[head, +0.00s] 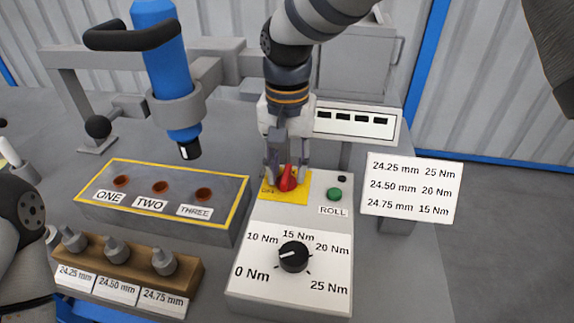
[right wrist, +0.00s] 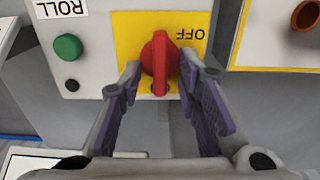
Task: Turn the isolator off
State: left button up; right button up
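The isolator is a red rotary handle (head: 288,180) on a yellow plate (head: 270,192) at the back of the grey control box. In the right wrist view the red handle (right wrist: 160,62) points along the picture's vertical, and the upside-down word OFF is to its right on the yellow plate (right wrist: 128,28). My right gripper (head: 288,170) reaches down from above. Its fingers are apart, one on each side of the handle, with a small gap seeming to show at each side in the right wrist view (right wrist: 160,78). My left gripper is out of view.
A green ROLL button (head: 334,194) and a black torque dial (head: 293,256) share the box. A blue tool (head: 168,70) hangs left of my right arm, above a three-hole block (head: 160,210). A socket rack (head: 125,258) stands front left. A torque sign (head: 412,188) stands right.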

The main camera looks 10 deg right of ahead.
grip_shut()
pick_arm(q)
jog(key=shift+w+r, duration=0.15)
pick_arm(e)
jog(key=shift+r+n, duration=0.1)
jog(key=shift+n, duration=0.3)
jog(key=shift+a+r+n+p, duration=0.1)
jog(key=shift+n+p, duration=0.3)
jog(key=shift+n, duration=0.6)
jog(key=n, duration=0.3)
jog(key=shift+a+n, duration=0.15)
jog(key=shift+n, duration=0.25)
jog(key=n+p, duration=0.1)
jog(key=n, duration=0.4)
jog(key=shift+a, duration=0.2)
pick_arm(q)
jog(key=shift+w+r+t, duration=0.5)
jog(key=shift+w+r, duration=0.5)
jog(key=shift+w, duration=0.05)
pick_arm(e)
jog(key=n, duration=0.6)
jog(key=shift+s+a+f, duration=0.1)
jog(key=shift+s+f, duration=0.1)
jog(key=shift+n, duration=0.3)
